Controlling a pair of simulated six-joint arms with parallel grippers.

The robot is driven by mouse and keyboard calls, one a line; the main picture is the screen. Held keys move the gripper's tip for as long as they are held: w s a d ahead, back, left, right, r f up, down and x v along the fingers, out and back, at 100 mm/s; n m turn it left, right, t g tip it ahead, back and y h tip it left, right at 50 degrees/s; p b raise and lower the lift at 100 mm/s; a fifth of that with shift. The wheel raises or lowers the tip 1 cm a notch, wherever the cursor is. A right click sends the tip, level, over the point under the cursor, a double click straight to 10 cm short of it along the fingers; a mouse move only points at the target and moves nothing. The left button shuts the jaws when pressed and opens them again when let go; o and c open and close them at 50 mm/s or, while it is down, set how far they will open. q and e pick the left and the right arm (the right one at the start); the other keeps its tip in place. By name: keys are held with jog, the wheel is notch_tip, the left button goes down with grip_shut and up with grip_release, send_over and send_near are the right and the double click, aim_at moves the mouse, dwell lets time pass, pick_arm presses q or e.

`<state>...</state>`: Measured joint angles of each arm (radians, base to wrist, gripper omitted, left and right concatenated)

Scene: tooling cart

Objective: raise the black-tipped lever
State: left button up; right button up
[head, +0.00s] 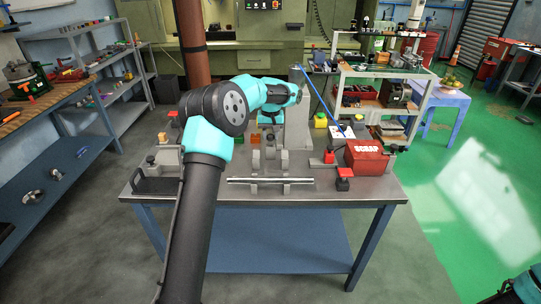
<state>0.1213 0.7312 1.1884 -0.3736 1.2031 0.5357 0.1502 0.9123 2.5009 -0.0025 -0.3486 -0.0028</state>
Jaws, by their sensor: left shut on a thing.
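My left arm reaches up from the bottom and bends right over the steel cart top (225,205). My left gripper (299,92) is at the end of the wrist, in front of a tall grey upright (299,125) at the back of the cart. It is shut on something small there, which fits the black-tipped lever. The fingers and the lever are too small and too covered by my wrist to make out clearly, so I cannot tell the lever's angle. My right gripper is out of view; only a bit of my right arm shows at the bottom right corner.
A red SCRAP box (367,157) stands on the cart's right side, with a red-topped block (344,178) before it. A metal bar (270,181) lies across the front middle. A long blue rod (322,100) slants behind the box. A grey fixture (168,160) sits at left.

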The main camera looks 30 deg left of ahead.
pick_arm(q)
jog(key=shift+w+a+r, duration=0.1)
jog(key=shift+w, duration=0.05)
jog(key=shift+w+a+r, duration=0.4)
jog(key=shift+w, duration=0.25)
dwell(0.4)
jog(key=shift+w+a+r, duration=0.1)
jog(key=shift+w+a, duration=0.15)
jog(key=shift+w, duration=0.2)
jog(key=shift+w+a+r, duration=0.1)
jog(key=shift+w+a, duration=0.1)
jog(key=shift+w, duration=0.2)
jog(key=o, duration=1)
jog(key=shift+o, duration=0.2)
jog(key=shift+s+d, duration=0.1)
jog(key=shift+s, duration=0.05)
